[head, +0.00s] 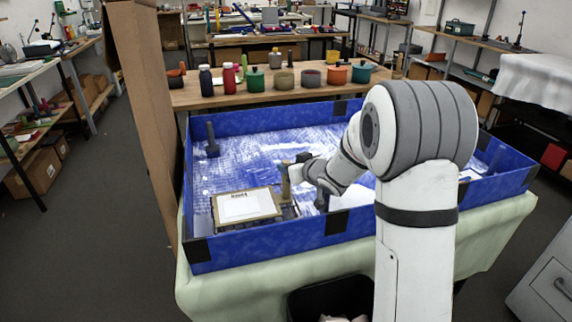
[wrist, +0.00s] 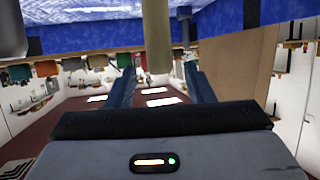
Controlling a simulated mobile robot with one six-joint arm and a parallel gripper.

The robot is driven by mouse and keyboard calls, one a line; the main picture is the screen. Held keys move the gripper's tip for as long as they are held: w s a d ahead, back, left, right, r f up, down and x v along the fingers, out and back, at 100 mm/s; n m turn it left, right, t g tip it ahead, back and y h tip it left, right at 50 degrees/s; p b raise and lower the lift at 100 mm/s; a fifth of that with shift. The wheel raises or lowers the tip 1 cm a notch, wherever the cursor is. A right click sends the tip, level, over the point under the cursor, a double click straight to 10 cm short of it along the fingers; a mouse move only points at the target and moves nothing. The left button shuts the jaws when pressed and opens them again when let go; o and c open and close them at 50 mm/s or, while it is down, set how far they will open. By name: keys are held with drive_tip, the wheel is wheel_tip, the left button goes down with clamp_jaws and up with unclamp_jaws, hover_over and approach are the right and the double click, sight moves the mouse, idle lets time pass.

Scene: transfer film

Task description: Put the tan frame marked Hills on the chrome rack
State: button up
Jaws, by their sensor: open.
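A tan frame (head: 245,191) with a white sheet lies at the left front inside the blue-walled basin; its marking is too small to read. My gripper (head: 287,180) is open just beyond the frame's right corner. A tan upright post (head: 285,184) stands at its fingers. In the wrist view, which looks upside down, the tan post (wrist: 156,38) shows between the two open fingers (wrist: 160,85); I cannot tell if they touch it. I cannot make out a chrome rack for sure; some small parts beside the frame are partly hidden.
The blue basin wall (head: 270,246) surrounds the work area. A dark post (head: 212,140) stands at its back left and a brown panel (head: 150,120) rises at its left. Several pots and bottles line the wooden table (head: 215,98) behind. A dark bin (head: 330,298) is below in front.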

drive_tip(key=s+d+r+m+g+h, duration=0.1)
drive_tip(key=s+d+r+m+h, duration=0.15)
drive_tip(key=s+d+h, duration=0.4)
drive_tip(key=s+d+r+m+g+h, duration=0.1)
drive_tip(key=s+d+r+g, duration=0.2)
drive_tip(key=s, duration=0.7)
drive_tip(key=s+a+f+m+g+y, duration=0.1)
drive_tip(key=s+g, duration=0.4)
drive_tip(key=s, duration=1.7)
drive_tip(key=shift+a+f+m+g, duration=0.35)
drive_tip(key=shift+a+f+g, duration=0.05)
drive_tip(key=shift+f, duration=0.25)
drive_tip(key=p+v, duration=0.3)
drive_tip(key=shift+w+d+r+p, duration=0.1)
drive_tip(key=shift+w+r+p, duration=0.15)
drive_tip(key=shift+r+p, duration=0.05)
